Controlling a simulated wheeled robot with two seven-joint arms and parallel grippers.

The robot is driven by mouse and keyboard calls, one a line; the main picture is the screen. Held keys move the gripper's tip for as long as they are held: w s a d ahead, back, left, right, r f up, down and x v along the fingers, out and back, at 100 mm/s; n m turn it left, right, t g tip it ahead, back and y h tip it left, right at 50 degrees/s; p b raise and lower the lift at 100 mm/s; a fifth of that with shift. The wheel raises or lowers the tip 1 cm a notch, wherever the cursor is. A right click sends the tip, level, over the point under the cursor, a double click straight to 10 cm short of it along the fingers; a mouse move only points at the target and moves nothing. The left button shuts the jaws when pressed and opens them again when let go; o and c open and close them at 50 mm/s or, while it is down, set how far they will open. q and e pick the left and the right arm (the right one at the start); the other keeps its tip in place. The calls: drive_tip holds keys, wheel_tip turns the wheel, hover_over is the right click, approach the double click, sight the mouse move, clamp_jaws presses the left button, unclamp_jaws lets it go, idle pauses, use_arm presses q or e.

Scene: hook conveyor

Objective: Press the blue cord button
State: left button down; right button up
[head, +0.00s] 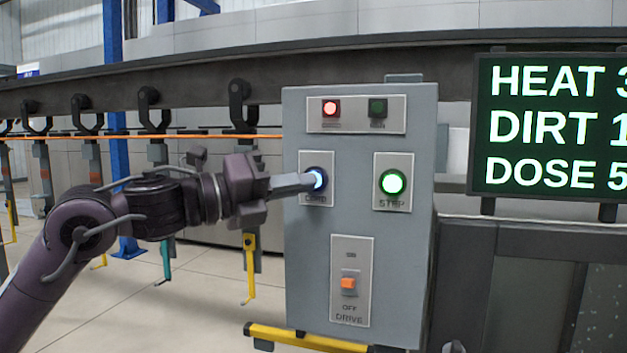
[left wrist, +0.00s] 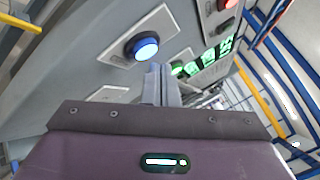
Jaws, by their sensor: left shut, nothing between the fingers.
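The blue cord button (head: 319,178) glows on a pale plate labelled CORD at the upper left of the grey control box (head: 360,228). My left gripper (head: 310,181) is shut and empty, with its fingertips in front of the left part of the button in the head view. In the left wrist view the blue button (left wrist: 145,48) is lit and fully visible, just to the left of the shut fingers (left wrist: 160,75). A gap shows between them in that view; I cannot tell whether the tips touch the panel. My right gripper is not in view.
A lit green STEP button (head: 392,182) is right of the cord button. An orange DRIVE switch (head: 348,283) is below, set near OFF. A red lamp (head: 330,108) glows at the top. An orange cord (head: 150,136) runs left past hanging hooks. A display (head: 550,125) stands right.

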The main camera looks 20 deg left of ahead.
use_arm(q)
drive_tip(key=shift+w, duration=0.1)
drive_tip(key=shift+w, duration=0.35)
drive_tip(key=shift+p, duration=0.3)
drive_tip(key=shift+w, duration=0.35)
idle(0.6)
drive_tip(key=shift+s, duration=0.75)
